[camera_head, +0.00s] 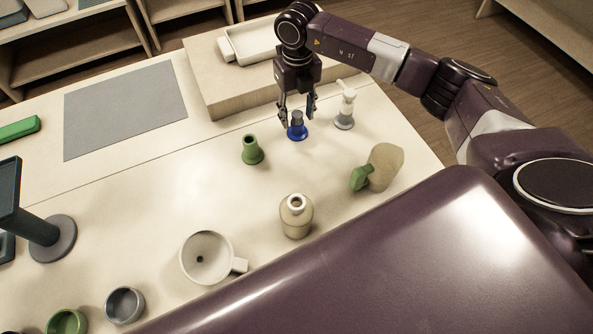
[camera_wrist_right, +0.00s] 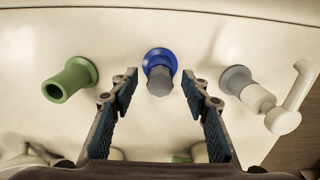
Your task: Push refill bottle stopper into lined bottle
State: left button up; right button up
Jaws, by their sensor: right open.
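A blue-based stopper with a grey top (camera_head: 297,128) stands upright on the table. My right gripper (camera_head: 297,112) points down over it, open, with its fingers on either side; in the right wrist view the stopper (camera_wrist_right: 160,70) shows between the spread fingertips (camera_wrist_right: 160,84). I cannot tell whether the fingers touch it. A green stopper (camera_head: 252,150) stands to its left and also shows in the wrist view (camera_wrist_right: 70,80). A cream open-necked bottle (camera_head: 296,220) stands upright nearer me. Whether it has a lining is too small to tell. My left gripper is not in view.
A white and grey pump top (camera_head: 345,110) stands close right of the right gripper. A beige bottle with a green cap (camera_head: 382,168) lies tilted nearby. A raised wooden block (camera_head: 235,95) is behind. A white funnel-like cup (camera_head: 206,258) and small bowls stand front left.

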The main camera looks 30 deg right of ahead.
dwell(0.8)
grip_shut()
dwell(0.4)
